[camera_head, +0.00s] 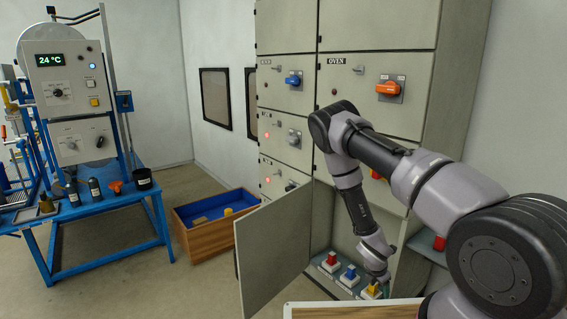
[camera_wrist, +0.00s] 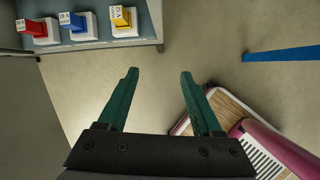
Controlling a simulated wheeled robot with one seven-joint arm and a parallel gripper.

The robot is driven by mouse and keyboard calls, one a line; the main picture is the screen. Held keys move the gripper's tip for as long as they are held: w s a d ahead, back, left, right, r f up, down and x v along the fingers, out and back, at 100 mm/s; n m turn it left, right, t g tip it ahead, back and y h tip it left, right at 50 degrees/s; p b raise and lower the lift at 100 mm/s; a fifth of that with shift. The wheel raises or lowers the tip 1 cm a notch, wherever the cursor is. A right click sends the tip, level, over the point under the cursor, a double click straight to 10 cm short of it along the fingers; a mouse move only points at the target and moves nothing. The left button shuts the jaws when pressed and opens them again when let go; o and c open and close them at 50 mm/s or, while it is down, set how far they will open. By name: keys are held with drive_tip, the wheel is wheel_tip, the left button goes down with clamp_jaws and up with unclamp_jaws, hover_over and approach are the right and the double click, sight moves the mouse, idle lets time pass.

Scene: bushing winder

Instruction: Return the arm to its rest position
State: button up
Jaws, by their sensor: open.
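My arm reaches from the lower right to the front of the grey cabinet (camera_head: 395,60) in the head view, bent at its elbow. My gripper shows in the wrist view (camera_wrist: 158,72), with its two green fingers apart and nothing between them. In the head view it is low, close to the row of switches, and partly hidden. A red switch (camera_wrist: 32,27), a blue switch (camera_wrist: 73,22) and a yellow switch (camera_wrist: 121,17) stand on a ledge beyond the fingertips in the wrist view. The fingers are apart from them, over bare floor.
The cabinet's lower door (camera_head: 275,250) stands open to the left of my arm. A wooden crate (camera_head: 205,240) lies on the floor. A blue bench (camera_head: 100,208) with a control unit (camera_head: 62,75) stands at the left. A wooden-topped surface (camera_head: 350,311) is near my base.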

drive_tip(key=w+a+r+m+y, duration=0.1)
drive_tip(key=w+a+r+m, duration=0.2)
drive_tip(key=r, duration=0.6)
drive_tip(key=w+a+r+m, duration=0.1)
drive_tip(key=w+r+m, duration=0.3)
drive_tip(key=r, duration=0.5)
wheel_tip(320, 180, up, 20)
drive_tip(key=s+a+m+t+y, duration=0.1)
drive_tip(key=s+a+m+y, duration=0.1)
drive_tip(key=m, duration=0.6)
drive_tip(key=s+a+r+m+t+y, duration=0.2)
drive_tip(key=s+r+m, duration=1.1)
drive_tip(key=s+r, duration=1)
wheel_tip(320, 180, up, 4)
drive_tip(key=shift+s+a+f+t, duration=0.2)
drive_tip(key=shift+s+t, duration=0.2)
drive_tip(key=shift+t, duration=0.3)
